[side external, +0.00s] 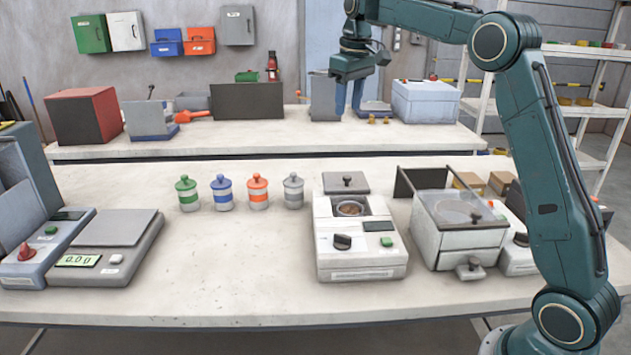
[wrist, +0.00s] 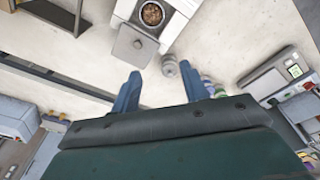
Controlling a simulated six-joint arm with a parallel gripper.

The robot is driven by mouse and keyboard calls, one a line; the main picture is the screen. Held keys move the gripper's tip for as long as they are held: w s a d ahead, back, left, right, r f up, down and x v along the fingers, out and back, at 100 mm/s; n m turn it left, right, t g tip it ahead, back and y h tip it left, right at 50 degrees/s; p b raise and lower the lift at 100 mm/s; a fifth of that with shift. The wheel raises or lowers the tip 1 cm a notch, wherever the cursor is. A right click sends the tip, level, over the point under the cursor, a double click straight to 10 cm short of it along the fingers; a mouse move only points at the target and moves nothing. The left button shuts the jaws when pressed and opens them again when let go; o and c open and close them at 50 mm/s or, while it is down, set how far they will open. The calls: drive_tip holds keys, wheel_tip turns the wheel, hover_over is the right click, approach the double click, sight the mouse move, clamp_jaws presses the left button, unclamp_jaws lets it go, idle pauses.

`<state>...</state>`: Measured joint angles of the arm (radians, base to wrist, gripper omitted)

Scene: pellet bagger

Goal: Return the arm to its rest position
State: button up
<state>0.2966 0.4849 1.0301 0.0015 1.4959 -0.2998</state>
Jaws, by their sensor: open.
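My gripper (side external: 348,97) hangs from my raised teal arm at the upper right of the side external view, with its two blue fingers pointing down. It is high up, apart from everything on the front table. In the wrist view my gripper (wrist: 165,90) has its fingers spread wide, with nothing between them. My arm stands at the right end of the front table (side external: 250,265).
A grey-white machine (side external: 360,243) with brown pellets in its round opening stands below, its square lid (side external: 346,183) behind it. Several lidded jars, including a green one (side external: 187,194), stand left of it. A clear-lidded box (side external: 460,228) is to the right, a scale (side external: 105,245) far left.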

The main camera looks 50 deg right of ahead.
drive_tip(key=s+a+r+t, duration=0.1)
drive_tip(key=s+a, duration=0.4)
drive_tip(key=s, duration=0.3)
drive_tip(key=s+a+r+t, duration=0.1)
drive_tip(key=s+a+r, duration=0.1)
drive_tip(key=s+a, duration=0.55)
drive_tip(key=s+a+f+t, duration=0.1)
drive_tip(key=s+f, duration=0.4)
drive_tip(key=s, duration=0.3)
drive_tip(key=s+a+f+t, duration=0.1)
drive_tip(key=s+a+f, duration=0.1)
drive_tip(key=s+f, duration=0.3)
drive_tip(key=s, duration=0.4)
drive_tip(key=shift+s+f, duration=0.25)
drive_tip(key=shift+s, duration=0.05)
